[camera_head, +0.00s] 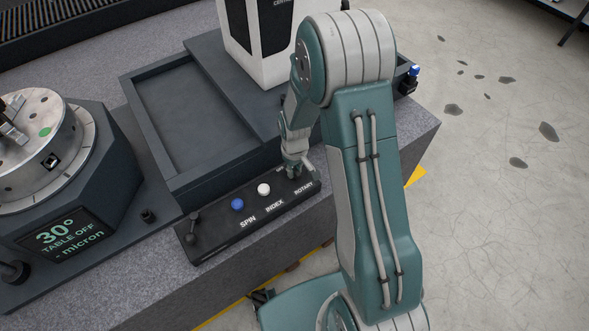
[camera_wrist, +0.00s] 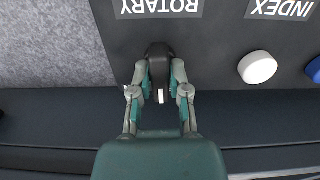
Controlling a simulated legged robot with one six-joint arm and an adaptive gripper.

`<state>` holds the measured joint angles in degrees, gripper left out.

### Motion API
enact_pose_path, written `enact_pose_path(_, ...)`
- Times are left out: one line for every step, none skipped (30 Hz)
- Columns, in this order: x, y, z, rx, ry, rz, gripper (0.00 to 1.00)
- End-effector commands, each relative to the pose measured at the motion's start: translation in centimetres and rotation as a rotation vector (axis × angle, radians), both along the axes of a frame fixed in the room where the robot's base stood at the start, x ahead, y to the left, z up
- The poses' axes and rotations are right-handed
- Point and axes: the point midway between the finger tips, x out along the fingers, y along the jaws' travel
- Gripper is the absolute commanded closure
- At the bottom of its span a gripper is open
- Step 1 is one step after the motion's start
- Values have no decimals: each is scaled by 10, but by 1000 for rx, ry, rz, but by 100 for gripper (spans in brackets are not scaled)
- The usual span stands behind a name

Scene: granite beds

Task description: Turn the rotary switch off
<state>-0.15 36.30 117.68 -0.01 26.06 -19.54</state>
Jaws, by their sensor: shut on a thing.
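The rotary switch (camera_wrist: 159,60) is a black knob with a white mark, below the upside-down ROTARY label (camera_wrist: 158,8) in the wrist view. My gripper (camera_wrist: 160,78) has its fingers on both sides of the knob, shut on it. In the head view my gripper (camera_head: 297,172) is at the right end of the black control panel (camera_head: 215,238), and it hides most of the knob. The ROTARY label also shows there, just below the fingers. A display (camera_head: 65,235) at the left reads "30°" and "TABLE OFF".
A white INDEX button (camera_head: 264,189) and a blue SPIN button (camera_head: 237,204) are on the panel, left of my gripper. A small lever (camera_head: 193,225) stands at its left end. A dark tray (camera_head: 190,120) lies behind the panel. A round metal table (camera_head: 35,140) is at the left.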

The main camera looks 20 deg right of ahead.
Motion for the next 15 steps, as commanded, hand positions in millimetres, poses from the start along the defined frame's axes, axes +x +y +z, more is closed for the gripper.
enact_pose_path(1, 0, 0, 0, -4, 40, 100)
enact_pose_path(1, 0, 0, 0, -4, 66, 100)
enact_pose_path(1, 0, 0, 1, -4, 98, 100)
enact_pose_path(1, 0, 0, 1, -4, 122, 100)
enact_pose_path(1, 0, 0, 1, -4, 144, 100)
enact_pose_path(1, 0, 0, 1, -4, 172, 100)
enact_pose_path(1, 0, 0, 0, -4, 193, 100)
enact_pose_path(1, 0, 0, 0, -4, 212, 100)
enact_pose_path(1, 0, 0, 0, -4, 236, 100)
enact_pose_path(1, 0, 0, 0, -4, 252, 100)
enact_pose_path(1, 0, 0, 0, -4, 268, 100)
enact_pose_path(1, 1, 0, 0, -4, 286, 100)
enact_pose_path(1, 1, 0, 0, -4, 300, 100)
enact_pose_path(1, 0, 0, 0, -4, 311, 100)
enact_pose_path(1, 0, 0, 0, -4, 325, 100)
